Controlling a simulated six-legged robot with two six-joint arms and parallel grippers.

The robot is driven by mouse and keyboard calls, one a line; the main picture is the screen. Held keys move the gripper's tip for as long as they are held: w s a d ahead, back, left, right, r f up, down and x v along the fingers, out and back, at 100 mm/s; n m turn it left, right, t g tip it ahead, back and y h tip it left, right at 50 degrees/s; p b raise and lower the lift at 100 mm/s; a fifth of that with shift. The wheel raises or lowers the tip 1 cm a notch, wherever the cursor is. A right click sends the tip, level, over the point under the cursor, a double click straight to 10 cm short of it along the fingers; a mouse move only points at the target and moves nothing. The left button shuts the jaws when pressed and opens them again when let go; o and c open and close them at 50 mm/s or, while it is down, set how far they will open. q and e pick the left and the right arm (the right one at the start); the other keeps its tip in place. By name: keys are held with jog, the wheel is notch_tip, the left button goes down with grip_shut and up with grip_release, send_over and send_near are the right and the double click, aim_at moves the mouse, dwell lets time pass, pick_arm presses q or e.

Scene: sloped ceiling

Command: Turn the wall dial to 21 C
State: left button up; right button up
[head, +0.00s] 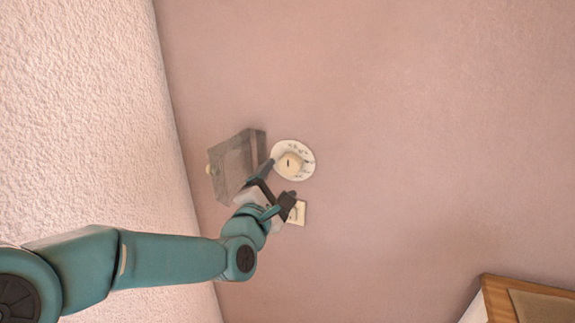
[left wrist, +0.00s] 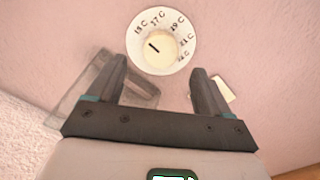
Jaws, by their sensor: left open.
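The wall dial (head: 305,158) is a round white plate with a cream knob (head: 289,165) on a pink wall. In the left wrist view the dial plate (left wrist: 180,17) carries printed marks that seem to run from 15 C at upper left to 23 C at lower right. The knob (left wrist: 163,56) has a dark pointer line slanting to the upper left, toward the 15 C mark. My left gripper (head: 279,182) is open and empty, just below the knob in the head view. In the left wrist view its fingers (left wrist: 158,68) are spread on either side below the dial, apparently not touching it.
A grey box (head: 232,165) with a small round knob is on the wall left of the dial. A cream switch plate (head: 300,213) is below the dial, partly behind my gripper. A wood-edged object (head: 497,302) is at lower right. The wall right of the dial is clear.

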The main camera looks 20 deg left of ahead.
aim_at(288, 168)
pick_arm(q)
jog(key=w, duration=0.3)
jog(key=w+p, duration=0.1)
jog(key=w, duration=0.2)
jog(key=shift+w+d, duration=0.2)
jog(key=shift+w, duration=0.05)
jog(key=c, duration=1)
